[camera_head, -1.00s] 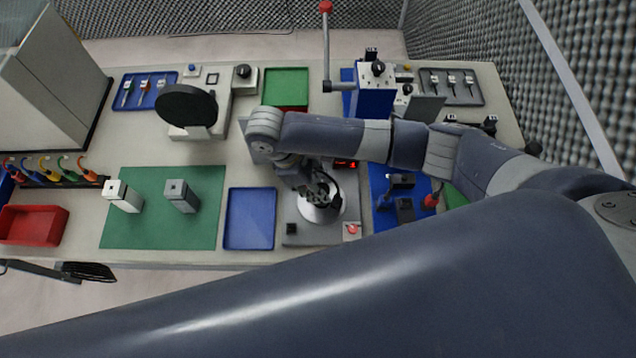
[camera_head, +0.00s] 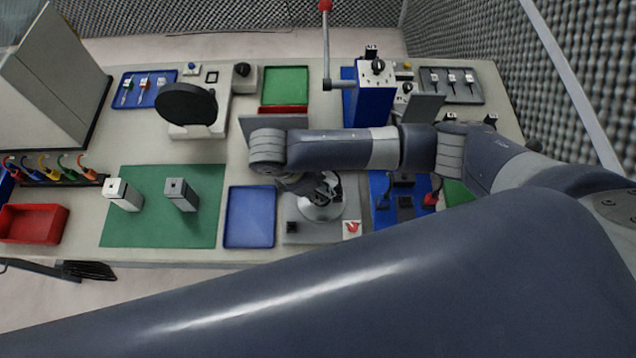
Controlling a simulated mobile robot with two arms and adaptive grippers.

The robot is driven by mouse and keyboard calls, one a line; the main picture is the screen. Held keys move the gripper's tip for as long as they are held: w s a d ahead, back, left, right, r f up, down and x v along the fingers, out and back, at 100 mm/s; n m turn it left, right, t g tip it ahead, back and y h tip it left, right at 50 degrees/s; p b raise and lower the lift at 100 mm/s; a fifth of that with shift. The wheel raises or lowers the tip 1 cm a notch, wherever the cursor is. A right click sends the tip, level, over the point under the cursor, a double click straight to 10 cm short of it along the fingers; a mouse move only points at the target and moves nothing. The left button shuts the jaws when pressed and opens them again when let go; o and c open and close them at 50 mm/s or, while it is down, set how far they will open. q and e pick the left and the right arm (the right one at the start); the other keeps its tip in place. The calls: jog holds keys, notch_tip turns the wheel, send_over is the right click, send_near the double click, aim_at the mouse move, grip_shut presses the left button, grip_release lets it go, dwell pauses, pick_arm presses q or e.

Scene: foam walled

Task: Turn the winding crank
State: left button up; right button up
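A grey winding station (camera_head: 300,232) stands at the table's front middle, with a round silver disc (camera_head: 318,212) on it. My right arm comes in from the right, and my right gripper (camera_head: 328,192) points down over this disc. I cannot make out the crank's handle; the gripper and wrist cover that spot. Whether the fingers are shut on anything is too small and covered to tell. A red-marked button (camera_head: 352,228) and a black knob (camera_head: 291,227) sit on the station's front edge. My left gripper is not in view.
A blue tray (camera_head: 249,218) lies left of the station, then a green mat (camera_head: 150,230) with two grey blocks. A blue box (camera_head: 372,105) with a red-knobbed lever (camera_head: 326,45) stands behind. A blue fixture plate (camera_head: 385,215) is close on the right.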

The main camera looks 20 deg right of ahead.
jog(key=shift+d+r+n+t, duration=0.15)
jog(key=shift+n+t, duration=0.55)
jog(key=shift+n, duration=0.9)
jog(key=shift+d+n+t+y, duration=0.1)
jog(key=shift+n+t+y, duration=0.55)
jog(key=shift+n, duration=1.35)
jog(key=shift+s+d+n+t+y, duration=0.1)
jog(key=shift+n+t+y, duration=0.35)
jog(key=shift+n, duration=1.2)
jog(key=shift+s+d+n+t+y, duration=0.1)
jog(key=shift+n+y, duration=0.6)
jog(key=shift+n, duration=0.95)
jog(key=shift+w+d+n+y, duration=0.15)
jog(key=shift+n+y, duration=0.75)
jog(key=shift+n, duration=1.2)
jog(key=shift+d+n+y, duration=0.1)
jog(key=shift+n+y, duration=0.7)
jog(key=shift+n, duration=1.5)
jog(key=shift+n+g, duration=0.3)
jog(key=shift+n, duration=0.2)
jog(key=o, duration=1)
jog(key=shift+o, duration=0.2)
